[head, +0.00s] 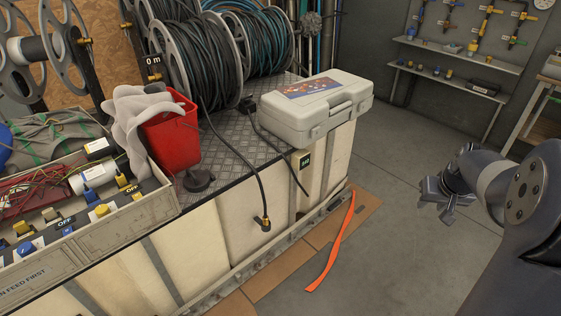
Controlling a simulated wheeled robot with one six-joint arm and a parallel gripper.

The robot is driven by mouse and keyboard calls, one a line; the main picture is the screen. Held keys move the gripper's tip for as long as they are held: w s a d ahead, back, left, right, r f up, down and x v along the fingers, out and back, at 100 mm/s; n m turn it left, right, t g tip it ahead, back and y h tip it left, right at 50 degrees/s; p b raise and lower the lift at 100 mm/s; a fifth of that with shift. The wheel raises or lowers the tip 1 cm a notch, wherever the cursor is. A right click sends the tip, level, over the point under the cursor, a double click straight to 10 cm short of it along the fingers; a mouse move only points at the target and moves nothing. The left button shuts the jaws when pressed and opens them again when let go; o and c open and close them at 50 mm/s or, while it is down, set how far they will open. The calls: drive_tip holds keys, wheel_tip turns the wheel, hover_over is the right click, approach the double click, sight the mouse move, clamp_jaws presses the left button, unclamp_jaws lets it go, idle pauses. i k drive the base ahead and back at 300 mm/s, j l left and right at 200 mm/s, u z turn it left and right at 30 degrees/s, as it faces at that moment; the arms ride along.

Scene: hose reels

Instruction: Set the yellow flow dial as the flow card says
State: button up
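Several yellow knobs show on the grey control panel (120,232) at the left. One round yellow knob (102,210) sits near the panel's middle; another yellow knob (24,228) is at its left and one (122,181) farther back. Which of them is the flow dial I cannot tell, and their settings are too small to read. "OFF" labels show beside some knobs. No flow card can be made out. My gripper (438,202) hangs over the floor at the right, far from the panel. Its fingers look apart, with nothing between them.
A red bucket (172,135) with a grey cloth (132,115) stands behind the panel. A pale case (317,105) lies on the bench's right end. Hose reels (205,60) stand at the back. An orange strip (332,245) lies on the floor.

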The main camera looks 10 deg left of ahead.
sight(103, 209)
drive_tip(key=i+u, duration=0.2)
drive_tip(key=u, duration=0.25)
drive_tip(key=i+u, duration=0.25)
drive_tip(key=u, duration=0.25)
drive_tip(key=i+u, duration=0.2)
drive_tip(key=u, duration=0.25)
drive_tip(key=i+l+u, duration=0.2)
drive_tip(key=u, duration=0.25)
drive_tip(key=i+l+u, duration=0.1)
drive_tip(key=u, duration=0.4)
drive_tip(key=i+l+u, duration=0.25)
drive_tip(key=u, duration=0.2)
drive_tip(key=i+l+u, duration=0.2)
drive_tip(key=u, duration=0.3)
